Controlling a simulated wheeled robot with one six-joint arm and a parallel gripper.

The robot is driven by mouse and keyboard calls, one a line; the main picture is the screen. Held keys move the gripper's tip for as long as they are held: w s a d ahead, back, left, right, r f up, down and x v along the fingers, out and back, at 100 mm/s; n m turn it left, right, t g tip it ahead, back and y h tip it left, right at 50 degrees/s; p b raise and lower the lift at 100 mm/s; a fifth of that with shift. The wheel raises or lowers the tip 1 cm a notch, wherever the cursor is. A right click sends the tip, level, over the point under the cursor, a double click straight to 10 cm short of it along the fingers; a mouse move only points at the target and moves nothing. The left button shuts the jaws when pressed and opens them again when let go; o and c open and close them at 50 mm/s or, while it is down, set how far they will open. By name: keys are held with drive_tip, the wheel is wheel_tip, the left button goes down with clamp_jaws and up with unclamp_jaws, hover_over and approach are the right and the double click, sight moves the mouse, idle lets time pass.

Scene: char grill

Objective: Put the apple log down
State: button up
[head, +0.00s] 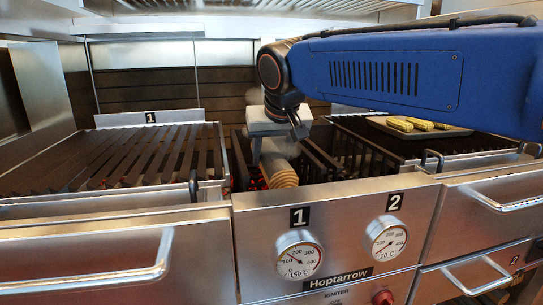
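The apple log (282,176) is a light brown, ridged piece of wood in the middle of the head view. It lies tilted in the dark slot between the two grills, with its near end close to the steel front panel. My gripper (272,150) points down from the blue arm directly above the log. One pale finger reaches down on the log's left side. The other finger is blurred by haze, so I cannot tell whether they touch the log. The log's far end and underside are hidden.
Red embers (252,184) glow left of the log. Dark slatted racks (325,165) stand to its right. The left grill (120,160) is bare. A tray (452,131) with several corn cobs (400,124) sits on the right grill. Gauges 1 (299,255) and 2 (387,239) are on the front panel.

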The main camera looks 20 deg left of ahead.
drive_tip(key=shift+f, duration=0.55)
drive_tip(key=o, duration=1.6)
drive_tip(key=v, duration=1.2)
drive_tip(key=shift+w+a+r, duration=0.15)
drive_tip(key=shift+w+a, duration=0.05)
drive_tip(key=shift+w, duration=0.05)
drive_tip(key=shift+s+d+r, duration=0.2)
drive_tip(key=shift+s+r, duration=0.05)
drive_tip(key=shift+r, duration=0.2)
